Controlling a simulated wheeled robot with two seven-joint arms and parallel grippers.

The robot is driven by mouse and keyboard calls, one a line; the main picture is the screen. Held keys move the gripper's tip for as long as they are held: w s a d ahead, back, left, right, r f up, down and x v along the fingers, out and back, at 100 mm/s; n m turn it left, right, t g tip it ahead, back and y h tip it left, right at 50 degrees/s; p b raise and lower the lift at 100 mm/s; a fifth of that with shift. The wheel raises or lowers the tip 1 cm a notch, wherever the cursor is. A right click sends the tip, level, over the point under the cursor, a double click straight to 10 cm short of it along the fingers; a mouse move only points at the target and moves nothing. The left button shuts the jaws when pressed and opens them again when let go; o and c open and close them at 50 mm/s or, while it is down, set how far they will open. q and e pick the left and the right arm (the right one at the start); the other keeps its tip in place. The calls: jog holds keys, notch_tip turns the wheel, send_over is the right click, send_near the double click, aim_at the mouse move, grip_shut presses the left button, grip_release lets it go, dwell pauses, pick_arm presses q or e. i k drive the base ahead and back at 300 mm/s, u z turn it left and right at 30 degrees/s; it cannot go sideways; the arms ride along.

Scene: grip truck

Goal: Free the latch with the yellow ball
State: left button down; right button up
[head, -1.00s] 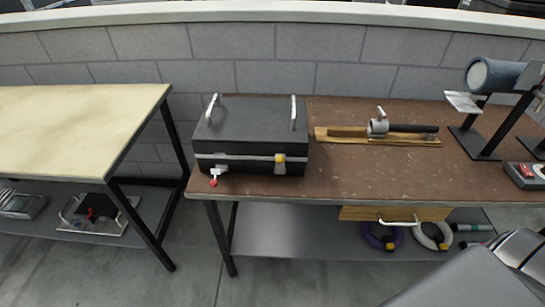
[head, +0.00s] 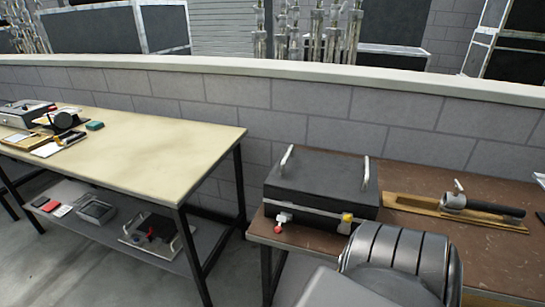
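A black case (head: 320,187) with two pale handles on its lid sits at the left end of the brown table. A latch with a yellow ball (head: 347,217) is on the right of its front face. A second latch with a red ball (head: 279,228) is on the left of the front. The lid looks shut. One of my arm links covers the table just in front of and right of the case. Neither of my grippers shows in the head view.
The brown table (head: 490,255) also holds a wooden board (head: 408,203) with a grey clamp and black rod (head: 482,207). A cream table (head: 170,148) stands to the left, with several items at its far left and on its lower shelf. A low block wall (head: 300,112) runs behind.

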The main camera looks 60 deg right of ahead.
aim_at(346, 220)
jog(key=u, duration=0.2)
jog(key=k, duration=1.3)
jog(key=z, duration=1.9)
jog(key=i, duration=0.5)
